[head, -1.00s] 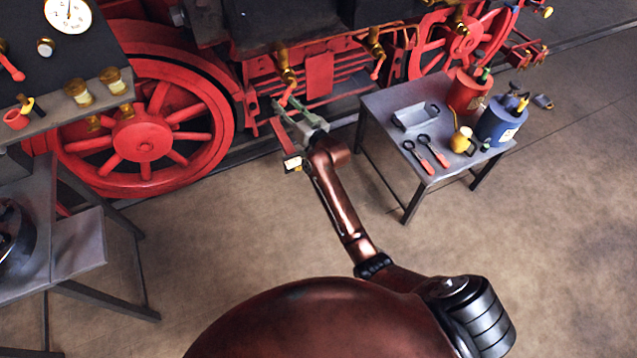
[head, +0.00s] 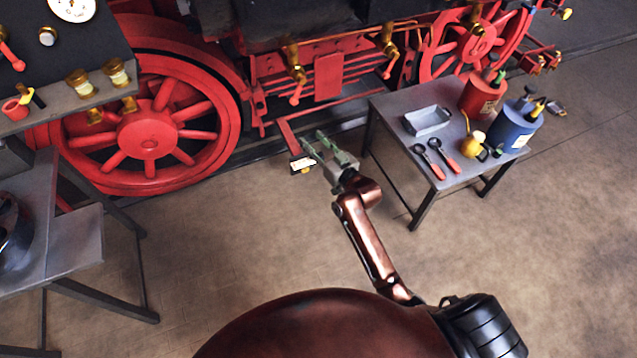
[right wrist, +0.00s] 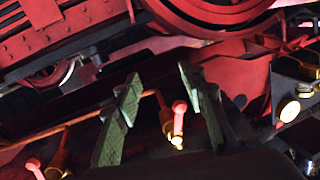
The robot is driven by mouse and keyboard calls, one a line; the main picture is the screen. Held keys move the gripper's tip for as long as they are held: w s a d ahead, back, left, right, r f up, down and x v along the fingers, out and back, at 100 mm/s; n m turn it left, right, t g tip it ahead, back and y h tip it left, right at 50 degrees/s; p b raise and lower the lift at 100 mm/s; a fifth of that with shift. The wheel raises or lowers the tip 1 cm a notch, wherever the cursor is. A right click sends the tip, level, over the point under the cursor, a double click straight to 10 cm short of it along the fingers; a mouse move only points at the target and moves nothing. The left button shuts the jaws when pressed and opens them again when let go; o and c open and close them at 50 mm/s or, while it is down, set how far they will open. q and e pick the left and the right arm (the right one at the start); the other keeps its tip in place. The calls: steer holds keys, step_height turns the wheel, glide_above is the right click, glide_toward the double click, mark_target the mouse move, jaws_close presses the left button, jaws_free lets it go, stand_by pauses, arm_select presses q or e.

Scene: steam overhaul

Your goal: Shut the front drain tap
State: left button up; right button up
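Brass drain taps with red levers hang along the red engine frame. One tap (head: 292,55) is left of centre, its red lever (head: 296,92) hanging down. A second tap (head: 388,40) is to its right, its lever also pointing down. The pictures do not mark which is the front one. My right gripper (head: 316,143) is open and empty, below and apart from the left tap's lever. In the right wrist view the green fingers (right wrist: 155,105) stand apart, with a red tap lever (right wrist: 179,118) seen between them, farther off. My left gripper is not in view.
A grey table (head: 400,150) at right holds a tray (head: 428,121), red-handled tools, a yellow oil can and red and blue cans. A red bar with a white tag (head: 302,164) sits beside my gripper. A large red wheel (head: 148,134) is left. The floor in front is clear.

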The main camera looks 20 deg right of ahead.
arm_select(q)
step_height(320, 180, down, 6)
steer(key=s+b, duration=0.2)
steer(key=b, duration=0.4)
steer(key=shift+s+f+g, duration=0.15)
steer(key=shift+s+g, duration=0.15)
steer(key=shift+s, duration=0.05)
arm_select(e)
steer(key=s+f+g, duration=0.1)
steer(key=s+f, duration=0.1)
steer(key=f, duration=0.6)
steer(key=s+f, duration=0.3)
steer(key=f, duration=0.5)
steer(key=shift+s+g, duration=0.25)
steer(key=shift+g, duration=0.15)
steer(key=shift+a+r, duration=0.1)
steer(key=shift+a, duration=0.05)
